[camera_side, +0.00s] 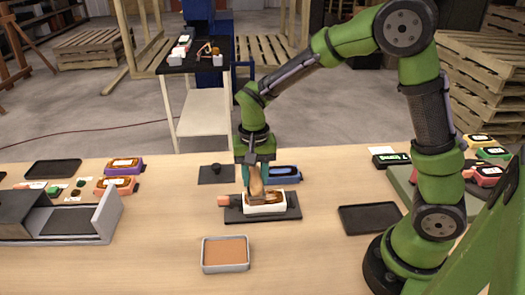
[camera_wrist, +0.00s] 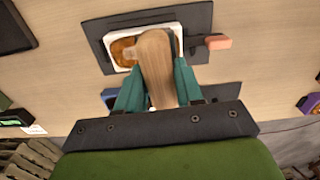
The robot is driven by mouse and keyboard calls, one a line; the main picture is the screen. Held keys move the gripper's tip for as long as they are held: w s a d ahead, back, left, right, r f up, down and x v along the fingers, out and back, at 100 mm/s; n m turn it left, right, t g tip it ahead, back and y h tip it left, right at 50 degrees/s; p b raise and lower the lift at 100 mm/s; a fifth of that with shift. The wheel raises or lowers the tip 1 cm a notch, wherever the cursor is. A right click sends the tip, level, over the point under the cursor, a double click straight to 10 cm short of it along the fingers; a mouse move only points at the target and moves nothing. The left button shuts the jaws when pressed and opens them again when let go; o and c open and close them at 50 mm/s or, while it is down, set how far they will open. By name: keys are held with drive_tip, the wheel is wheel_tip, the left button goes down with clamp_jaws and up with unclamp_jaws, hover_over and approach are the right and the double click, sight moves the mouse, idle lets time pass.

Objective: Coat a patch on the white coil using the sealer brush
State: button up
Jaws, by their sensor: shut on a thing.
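My gripper (camera_wrist: 153,88) is shut on the wooden handle of the sealer brush (camera_wrist: 156,62), which also shows in the side view (camera_side: 255,184). The brush points down over the white coil (camera_side: 264,208), a white-framed piece lying on a dark mat (camera_side: 290,207). In the wrist view the white coil (camera_wrist: 119,53) has an orange-brown area inside its frame. The brush hides part of the coil, and I cannot tell whether its bristles touch it. A reddish block (camera_wrist: 218,42) sticks out at the coil's end.
A tray of orange-brown material (camera_side: 226,254) stands in front of the coil. A blue piece (camera_side: 285,174) lies close behind. An empty dark tray (camera_side: 370,218) is at right, and a grey conveyor (camera_side: 75,222) is at left.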

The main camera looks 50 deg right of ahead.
drive_tip(key=shift+s+d, duration=2.75)
drive_tip(key=shift+w+a, duration=4.25)
drive_tip(key=shift+a, duration=0.05)
wheel_tip(320, 180, up, 8)
drive_tip(key=shift+r, duration=0.15)
